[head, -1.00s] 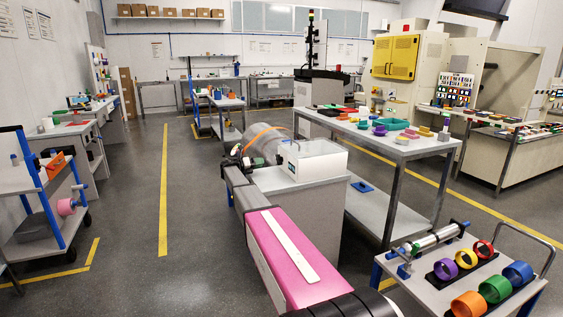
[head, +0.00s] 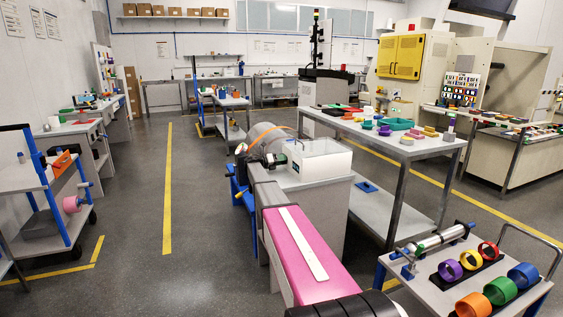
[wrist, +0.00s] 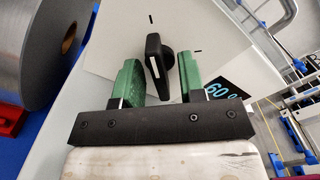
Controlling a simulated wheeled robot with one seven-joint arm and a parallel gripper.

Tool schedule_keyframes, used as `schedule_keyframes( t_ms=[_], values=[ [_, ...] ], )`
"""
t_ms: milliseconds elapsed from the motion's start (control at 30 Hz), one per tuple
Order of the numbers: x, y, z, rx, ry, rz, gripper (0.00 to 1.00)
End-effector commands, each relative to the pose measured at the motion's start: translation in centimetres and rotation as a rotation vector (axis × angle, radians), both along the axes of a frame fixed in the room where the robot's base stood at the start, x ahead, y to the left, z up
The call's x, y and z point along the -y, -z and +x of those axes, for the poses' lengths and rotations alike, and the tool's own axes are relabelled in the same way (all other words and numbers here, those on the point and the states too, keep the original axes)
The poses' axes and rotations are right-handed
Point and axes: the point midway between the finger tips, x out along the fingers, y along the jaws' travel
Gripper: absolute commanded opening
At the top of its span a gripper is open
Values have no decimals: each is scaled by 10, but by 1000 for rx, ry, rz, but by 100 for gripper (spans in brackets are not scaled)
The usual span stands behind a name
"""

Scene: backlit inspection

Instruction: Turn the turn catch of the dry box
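The dry box (head: 325,160) is a white box on a grey cabinet in the middle of the head view. Its pale face (wrist: 110,50) fills the middle of the wrist view. The turn catch (wrist: 156,58) is a black knob with a white line, standing out from this face. Two short black tick marks are on the face near it. My gripper (wrist: 161,72) is open, with one green finger on each side of the catch. Narrow gaps seem to show between catch and fingers; contact is hard to judge. In the head view my wrist hides the catch.
A large grey roll (wrist: 40,45) lies left of the box, with a red part (wrist: 10,120) below it in the wrist view. A dark display (wrist: 226,88) is right of the fingers. A table with coloured parts (head: 395,124) stands behind the box on the right.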

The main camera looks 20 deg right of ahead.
Motion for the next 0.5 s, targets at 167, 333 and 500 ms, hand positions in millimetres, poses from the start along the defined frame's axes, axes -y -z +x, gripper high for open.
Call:
schedule_keyframes(
  t_ms=[167, 333, 500],
  values=[
    [0, 0, 0, 0, 0, 0, 21],
    [0, 0, 0, 0, 0, 0, 0],
    [0, 0, 0, 7, 0, 0, 0]
  ],
)
